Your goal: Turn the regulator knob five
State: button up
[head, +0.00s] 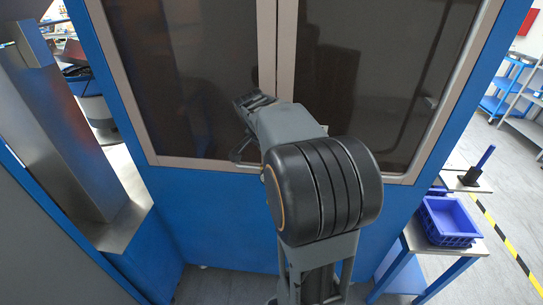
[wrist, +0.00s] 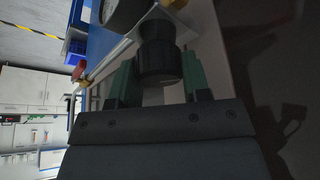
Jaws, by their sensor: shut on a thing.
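A round gauge (wrist: 118,12) sits beside the regulator at the top, partly cut off. A brass fitting (wrist: 174,4) shows at the top edge. In the head view my arm reaches up to the cabinet front; the knob and fingertips cannot be made out there.
A blue cabinet (head: 220,220) with dark glass doors (head: 200,70) stands in front of me. A small table with a blue crate (head: 450,222) is at the right. A metal-faced column (head: 70,130) stands at the left. Open floor lies at the far right.

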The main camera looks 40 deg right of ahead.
jog(key=m+g+b, duration=0.1)
jog(key=m+g, duration=0.1)
jog(key=m, duration=0.3)
jog(key=shift+m, duration=0.3)
jog(key=m, duration=0.2)
jog(key=m+g+y, duration=0.1)
jog(key=m, duration=0.1)
jog(key=shift+m+g, duration=0.3)
jog(key=shift+m, duration=0.3)
jog(key=o, duration=0.9)
jog(key=p+v, duration=0.1)
jog(key=v, duration=1.3)
jog(key=shift+w+d+p, duration=0.2)
jog(key=shift+p, duration=0.2)
